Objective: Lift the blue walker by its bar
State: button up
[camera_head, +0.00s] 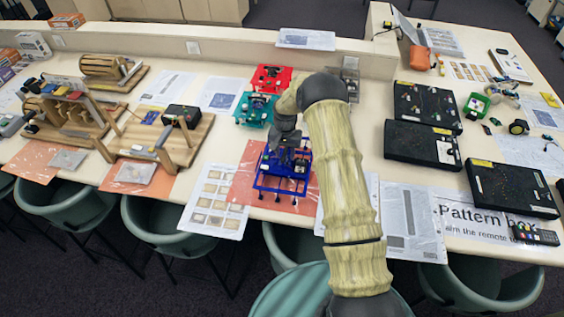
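The blue walker (267,182) is a small open frame with several legs, on an orange sheet (243,188) near the table's front edge. My gripper (288,160) is over the walker's upper part and hides its top and bar. Whether the fingers touch the bar, and whether they are open or shut, cannot be made out. The walker looks upright. I cannot tell whether its feet touch the sheet.
A teal walker (256,109) and a red walker (270,78) stand behind. Wooden mechanisms (165,136) are at left, black boxes (421,145) at right. A low ledge (210,48) runs behind. Green chairs (165,222) line the front.

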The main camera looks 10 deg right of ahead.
jog(key=shift+c, duration=0.2)
grip_shut()
jog(key=shift+r, duration=0.15)
notch_tip(320, 180, up, 10)
jog(key=b, duration=0.4)
dwell(0.6)
